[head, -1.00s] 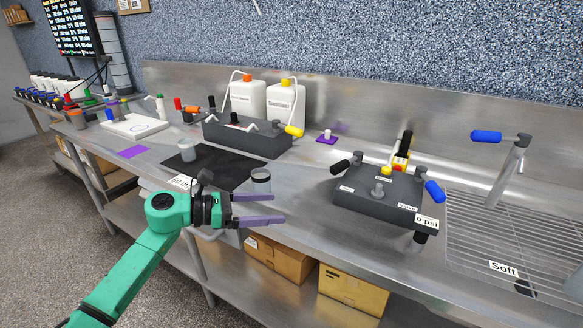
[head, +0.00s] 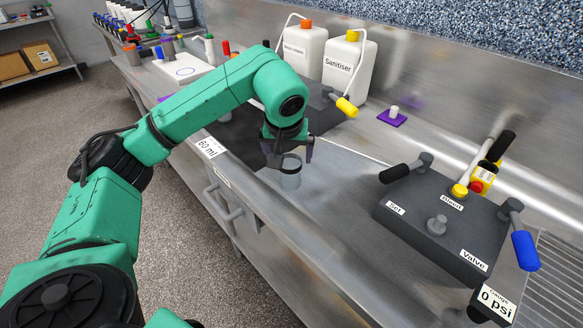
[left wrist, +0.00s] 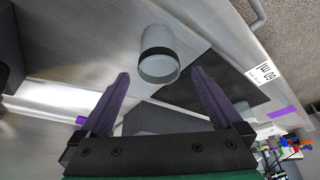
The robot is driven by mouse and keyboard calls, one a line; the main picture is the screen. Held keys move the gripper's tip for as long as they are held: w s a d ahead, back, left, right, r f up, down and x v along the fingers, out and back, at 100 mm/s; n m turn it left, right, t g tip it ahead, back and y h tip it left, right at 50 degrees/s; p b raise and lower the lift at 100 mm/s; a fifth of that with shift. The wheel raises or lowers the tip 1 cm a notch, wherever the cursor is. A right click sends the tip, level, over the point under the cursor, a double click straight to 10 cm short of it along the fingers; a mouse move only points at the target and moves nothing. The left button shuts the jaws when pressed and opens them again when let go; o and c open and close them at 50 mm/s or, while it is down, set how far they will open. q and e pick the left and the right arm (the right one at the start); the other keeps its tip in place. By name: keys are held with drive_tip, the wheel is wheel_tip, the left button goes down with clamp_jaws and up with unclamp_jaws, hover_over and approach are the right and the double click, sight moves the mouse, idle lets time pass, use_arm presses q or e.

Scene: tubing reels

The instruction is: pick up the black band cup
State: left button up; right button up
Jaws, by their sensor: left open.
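The black band cup (head: 290,178) is a clear, greyish cup with a dark band, standing on the steel counter by its front edge, just off the black mat. It also shows in the left wrist view (left wrist: 160,66), ahead of the fingertips and roughly centred between them. My left gripper (head: 291,152) is open and empty, close behind and above the cup in the head view. Its purple fingers (left wrist: 160,78) are spread wide, and I cannot tell whether either touches the cup. The arm hides part of the mat. My right gripper is not in view.
A dark valve block (head: 440,225) with handles stands to the right. White jugs (head: 349,70) and a yellow-handled tap (head: 346,106) are behind. A small white piece on a purple pad (head: 393,116) sits farther back. Counter between cup and valve block is clear.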

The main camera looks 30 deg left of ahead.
sight(289, 162)
use_arm(q)
drive_tip(key=p+x, duration=0.2)
drive_tip(key=x, duration=0.3)
drive_tip(key=shift+d+f, duration=0.1)
drive_tip(key=shift+f, duration=0.5)
drive_tip(key=shift+w, duration=0.1)
drive_tip(key=c, duration=1.4)
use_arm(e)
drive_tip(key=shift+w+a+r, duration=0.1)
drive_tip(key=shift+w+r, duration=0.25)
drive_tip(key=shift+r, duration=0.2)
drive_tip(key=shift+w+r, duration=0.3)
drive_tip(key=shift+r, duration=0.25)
use_arm(q)
drive_tip(key=shift+r, duration=0.15)
